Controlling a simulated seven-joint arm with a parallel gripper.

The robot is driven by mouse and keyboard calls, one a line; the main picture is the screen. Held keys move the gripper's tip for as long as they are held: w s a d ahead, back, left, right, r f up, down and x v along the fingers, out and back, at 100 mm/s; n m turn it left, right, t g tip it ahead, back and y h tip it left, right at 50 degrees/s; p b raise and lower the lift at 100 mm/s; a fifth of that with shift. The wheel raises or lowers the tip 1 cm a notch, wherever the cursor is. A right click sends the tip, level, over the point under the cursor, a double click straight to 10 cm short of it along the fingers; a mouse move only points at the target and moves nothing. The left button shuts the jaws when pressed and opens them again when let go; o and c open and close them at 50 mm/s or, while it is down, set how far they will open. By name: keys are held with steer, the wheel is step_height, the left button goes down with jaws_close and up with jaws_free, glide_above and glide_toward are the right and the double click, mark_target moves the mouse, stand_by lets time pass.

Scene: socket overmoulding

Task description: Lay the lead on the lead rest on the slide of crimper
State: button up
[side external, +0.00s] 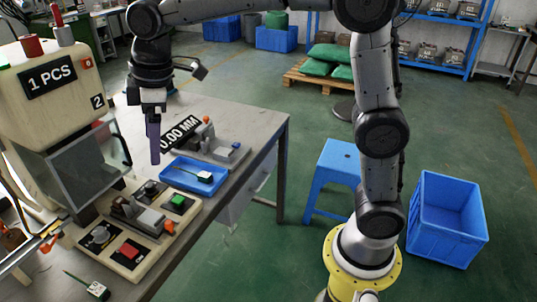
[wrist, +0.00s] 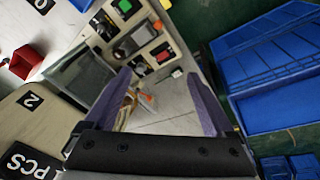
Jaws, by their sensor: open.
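My gripper (side external: 153,140) hangs above the bench, purple fingers pointing down. In the wrist view its fingers (wrist: 160,82) are wide apart with nothing held between them. A small lead-like piece with a white block (side external: 205,177) lies in the blue tray (side external: 178,185), below and right of my gripper. A similar piece with a thin green wire (side external: 97,290) lies at the near left. A grey slide-like fixture with an orange knob (side external: 140,215) sits on the control panel; another grey lever fixture (side external: 215,148) stands behind the tray. I cannot tell which is the crimper, and no lead rest is distinct.
The beige machine (side external: 55,105) with a clear guard (side external: 90,165) stands close left of my gripper. The panel bears a green button (side external: 178,202) and a red button (side external: 130,250). A black "0.00 MM" display (side external: 180,135) stands behind. The bench's far right part is bare.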

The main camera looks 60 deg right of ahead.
steer(key=s+d+f+m+t, duration=0.1)
steer(key=s+d+m, duration=0.3)
steer(key=s, duration=0.8)
steer(key=s+d+f+m+t, duration=0.2)
steer(key=s+d+m, duration=0.3)
steer(key=s, duration=0.8)
steer(key=shift+d+f+h, duration=0.25)
steer(key=shift+d+h, duration=0.05)
steer(key=shift+d, duration=0.8)
steer(key=shift+s+f+m, duration=0.3)
steer(key=shift+s+m, duration=0.05)
steer(key=shift+m, duration=0.05)
steer(key=shift+c, duration=1.3)
